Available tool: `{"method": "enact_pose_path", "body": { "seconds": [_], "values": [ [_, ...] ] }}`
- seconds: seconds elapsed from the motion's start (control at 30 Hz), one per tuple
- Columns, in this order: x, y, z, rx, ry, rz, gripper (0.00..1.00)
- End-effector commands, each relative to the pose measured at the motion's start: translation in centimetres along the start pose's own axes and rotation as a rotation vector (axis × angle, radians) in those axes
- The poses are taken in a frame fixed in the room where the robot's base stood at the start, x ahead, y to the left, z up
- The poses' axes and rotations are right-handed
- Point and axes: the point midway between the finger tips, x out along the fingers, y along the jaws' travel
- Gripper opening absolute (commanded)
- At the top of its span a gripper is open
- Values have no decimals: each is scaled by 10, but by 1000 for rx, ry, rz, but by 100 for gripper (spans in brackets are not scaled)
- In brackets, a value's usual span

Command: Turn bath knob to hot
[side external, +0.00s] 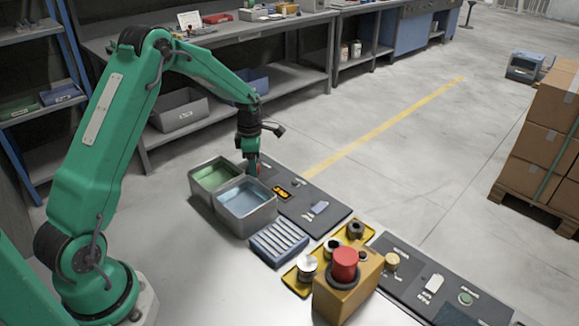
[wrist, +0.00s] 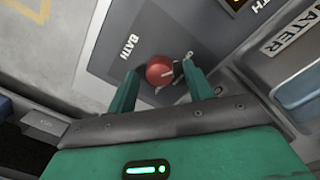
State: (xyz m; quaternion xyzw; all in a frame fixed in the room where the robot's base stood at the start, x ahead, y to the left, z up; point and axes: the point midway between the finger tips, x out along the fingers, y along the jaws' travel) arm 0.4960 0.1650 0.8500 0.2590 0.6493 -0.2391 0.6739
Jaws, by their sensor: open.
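The red bath knob (wrist: 160,71) sits on a dark grey panel (wrist: 118,60) beside the label BATH. A pale pointer line shows on the knob. In the wrist view my gripper (wrist: 163,80) is open, with its two green fingers on either side of the knob. I cannot tell whether a finger touches it. In the side external view my gripper (side external: 252,170) points down at the far end of the panel, beside the two baths. Only a bit of red from the knob (side external: 257,168) shows there, and my gripper hides the rest.
Two metal baths stand close by, one with green liquid (side external: 213,175) and one with bluish liquid (side external: 243,198); a WATER label (wrist: 288,35) is on the near one. An orange display (side external: 281,193) is on the panel.

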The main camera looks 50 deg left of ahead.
Motion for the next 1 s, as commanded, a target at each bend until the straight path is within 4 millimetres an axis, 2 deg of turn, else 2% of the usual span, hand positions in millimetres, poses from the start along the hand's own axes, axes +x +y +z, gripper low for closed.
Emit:
{"method": "enact_pose_path", "body": {
  "seconds": [0.27,0.5,1.0],
  "values": [
    [2,0,0,0,0,0,52],
    [1,0,0,0,0,-1,7],
    [1,0,0,82,0,0,7]
  ]
}}
